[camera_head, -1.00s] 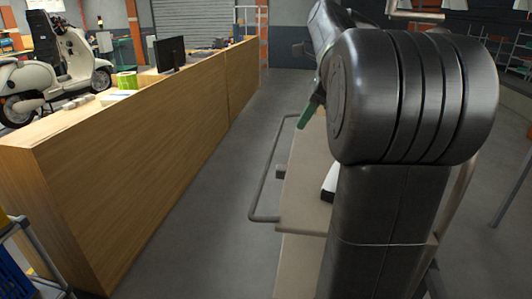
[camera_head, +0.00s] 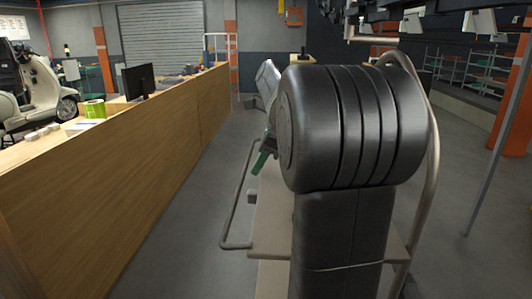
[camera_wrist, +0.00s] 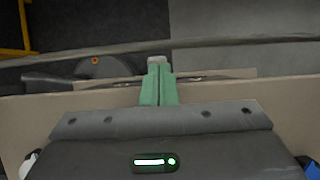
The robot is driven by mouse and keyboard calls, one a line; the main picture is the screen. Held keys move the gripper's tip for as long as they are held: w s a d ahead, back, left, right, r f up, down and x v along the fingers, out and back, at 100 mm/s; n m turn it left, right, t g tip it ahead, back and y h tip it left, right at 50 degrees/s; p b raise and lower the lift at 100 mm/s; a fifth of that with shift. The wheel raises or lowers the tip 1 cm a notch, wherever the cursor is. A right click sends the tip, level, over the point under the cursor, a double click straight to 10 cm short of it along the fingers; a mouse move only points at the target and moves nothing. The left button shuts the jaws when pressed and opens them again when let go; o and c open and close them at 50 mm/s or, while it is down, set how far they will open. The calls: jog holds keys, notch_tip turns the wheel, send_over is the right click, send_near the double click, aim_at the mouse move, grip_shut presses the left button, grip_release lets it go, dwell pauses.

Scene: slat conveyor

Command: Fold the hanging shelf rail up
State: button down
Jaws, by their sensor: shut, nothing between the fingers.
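A grey tubular rail (camera_head: 236,195), bent in a U, shows low at the left side of a beige board (camera_head: 272,235) in the head view. I take it for the shelf rail; how it is hinged cannot be seen. My gripper (camera_head: 261,162) shows only as a green finger left of my arm, above the board. In the wrist view my gripper (camera_wrist: 159,70) has both green fingers together, with nothing between them. A grey bar (camera_wrist: 240,41) crosses beyond the fingertips. I cannot tell whether they touch it. My arm hides much of the board.
A long wooden counter (camera_head: 130,170) with a monitor (camera_head: 139,80) runs along the left. Another curved tube (camera_head: 432,160) rises right of my arm. An orange post (camera_head: 516,100) and thin grey leg (camera_head: 490,175) stand at right. Floor is clear between counter and rail.

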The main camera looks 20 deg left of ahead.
jog(key=shift+x, duration=1.45)
jog(key=shift+s+r, duration=0.1)
jog(key=shift+y, duration=0.3)
